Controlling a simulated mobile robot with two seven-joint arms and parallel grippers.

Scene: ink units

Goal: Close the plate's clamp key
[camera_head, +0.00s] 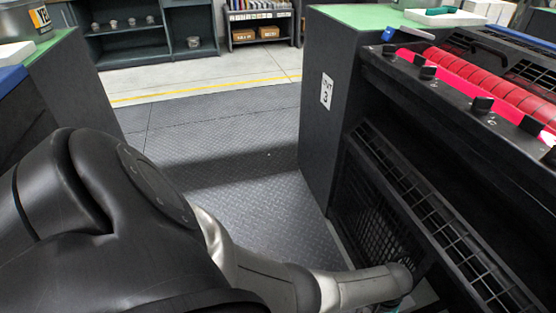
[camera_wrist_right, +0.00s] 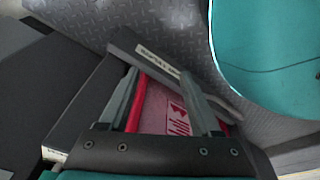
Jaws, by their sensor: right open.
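In the head view, several small black clamp keys (camera_head: 482,105) stand along a bright pink-red strip (camera_head: 456,90) on the press, beside the red roller (camera_head: 505,88). I cannot tell which key is open. In the right wrist view, my right gripper (camera_wrist_right: 157,76) is open, its two grey fingers apart. A pink panel with a red-and-white arrow label (camera_wrist_right: 178,122) and red edges shows between and below the fingers; no clamp key can be made out there. My grippers are not visible in the head view.
The dark press side (camera_head: 400,190) with its grilles fills the right of the head view. Green-topped cabinets stand left and right of a clear metal-plate floor (camera_head: 240,190). Shelves (camera_head: 150,40) stand at the back. A dark labelled bar (camera_wrist_right: 155,57) lies beyond my right fingers.

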